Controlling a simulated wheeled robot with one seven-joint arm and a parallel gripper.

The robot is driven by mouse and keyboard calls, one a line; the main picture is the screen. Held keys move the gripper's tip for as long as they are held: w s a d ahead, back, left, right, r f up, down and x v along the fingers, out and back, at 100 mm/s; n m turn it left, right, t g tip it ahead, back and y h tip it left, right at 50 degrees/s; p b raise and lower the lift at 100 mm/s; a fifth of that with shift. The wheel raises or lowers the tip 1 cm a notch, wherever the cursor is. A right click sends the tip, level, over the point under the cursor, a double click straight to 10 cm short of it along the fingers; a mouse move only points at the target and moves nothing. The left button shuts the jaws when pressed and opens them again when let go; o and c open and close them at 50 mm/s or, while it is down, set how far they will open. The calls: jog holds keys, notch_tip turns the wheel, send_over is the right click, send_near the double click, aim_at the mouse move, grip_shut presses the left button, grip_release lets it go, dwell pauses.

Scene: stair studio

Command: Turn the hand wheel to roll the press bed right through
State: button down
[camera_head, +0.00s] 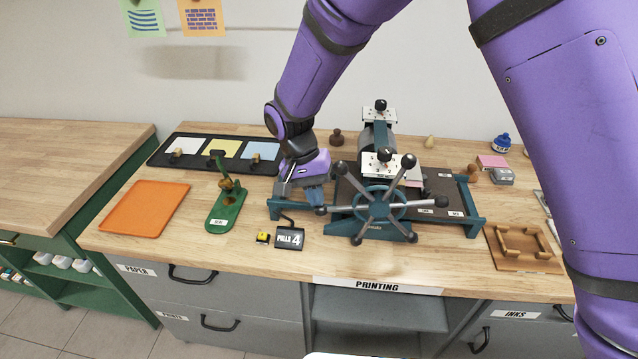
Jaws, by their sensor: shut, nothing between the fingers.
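The printing press stands on the wooden bench in the head view, with a teal frame and a grey roller. Its hand wheel (380,204) faces me, with several grey spokes ending in dark knobs. The dark press bed (440,190) lies flat between the teal rails, showing mostly to the right of the roller. My gripper (318,203) is shut and empty, pointing down at the left side of the wheel, close to a left spoke knob. I cannot tell whether it touches that knob. My arm hides part of the press's left end.
A green tool stand (222,222), an orange tray (146,208) and a black tray with coloured pads (171,163) lie left. A counter sign (290,239) stands before the press. A wooden frame (523,246) sits right.

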jog(key=shift+f+h, duration=1.1)
jog(key=shift+f, duration=0.2)
jog(key=shift+d, duration=0.1)
jog(key=shift+r, duration=0.1)
